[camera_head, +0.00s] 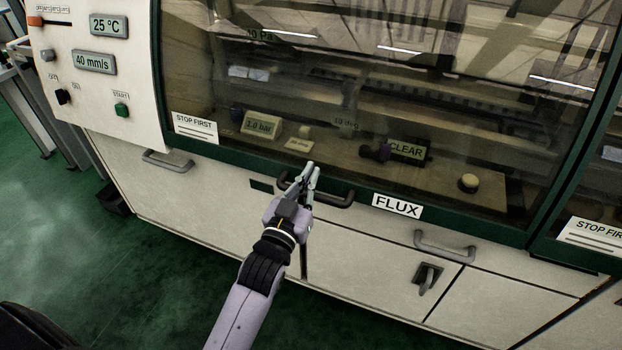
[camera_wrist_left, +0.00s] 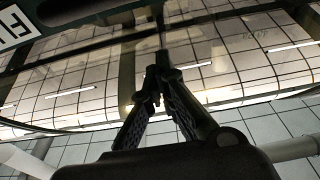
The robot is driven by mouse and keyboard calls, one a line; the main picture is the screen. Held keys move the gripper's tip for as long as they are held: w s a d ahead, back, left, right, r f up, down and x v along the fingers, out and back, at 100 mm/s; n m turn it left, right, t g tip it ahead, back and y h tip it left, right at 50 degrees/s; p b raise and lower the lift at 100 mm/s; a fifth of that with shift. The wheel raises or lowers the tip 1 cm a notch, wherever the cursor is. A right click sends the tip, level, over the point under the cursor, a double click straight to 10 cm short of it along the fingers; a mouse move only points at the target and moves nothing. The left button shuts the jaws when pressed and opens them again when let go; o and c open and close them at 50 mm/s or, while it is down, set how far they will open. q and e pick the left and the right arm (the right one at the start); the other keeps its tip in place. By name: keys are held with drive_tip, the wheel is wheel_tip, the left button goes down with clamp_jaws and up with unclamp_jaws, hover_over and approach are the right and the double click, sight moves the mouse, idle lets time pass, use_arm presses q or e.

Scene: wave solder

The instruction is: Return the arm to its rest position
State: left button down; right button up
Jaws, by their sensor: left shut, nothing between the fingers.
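My left gripper (camera_head: 309,172) is shut and empty in the head view, in front of the machine's glass hood near its lower edge. Its arm comes up from the bottom of the picture. The left wrist view shows the same gripper (camera_wrist_left: 160,72) with its fingertips together, against glass that reflects ceiling panels and lights. A dark hood handle (camera_head: 338,201) is just behind and beside the fingers in the head view. I cannot tell whether they touch. My right gripper is not in view.
The hood glass (camera_head: 400,60) is down over several knobs and labels, including CLEAR. Below it are the FLUX label (camera_head: 397,206), a grey drawer handle (camera_head: 445,247) and a latch (camera_head: 428,277). A control panel (camera_head: 95,70) stands at left. Green floor (camera_head: 60,220) is open at lower left.

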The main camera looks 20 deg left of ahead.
use_arm(q)
drive_tip(key=s+f+b, duration=0.2)
drive_tip(key=s, duration=0.6)
drive_tip(key=s+d+f+g, duration=0.1)
drive_tip(key=s+f+g, duration=0.15)
drive_tip(key=f, duration=0.95)
drive_tip(key=s+d+f+m+g+h, duration=0.1)
drive_tip(key=s+f+g, duration=0.15)
drive_tip(key=f, duration=0.95)
drive_tip(key=s+f+g, duration=0.2)
drive_tip(key=f+g, duration=0.2)
drive_tip(key=f, duration=0.9)
drive_tip(key=s+a+f+g, duration=0.2)
drive_tip(key=s+f+g, duration=0.2)
drive_tip(key=s+f, duration=0.9)
drive_tip(key=s+a+f+g, duration=0.2)
drive_tip(key=s+f, duration=0.3)
drive_tip(key=s, duration=0.4)
drive_tip(key=s+a+f+m+g+y, duration=0.1)
drive_tip(key=s+a+f+g, duration=0.2)
drive_tip(key=s+f, duration=0.3)
drive_tip(key=s, duration=0.3)
drive_tip(key=shift+s+g+y, duration=0.15)
drive_tip(key=shift+g+y, duration=0.15)
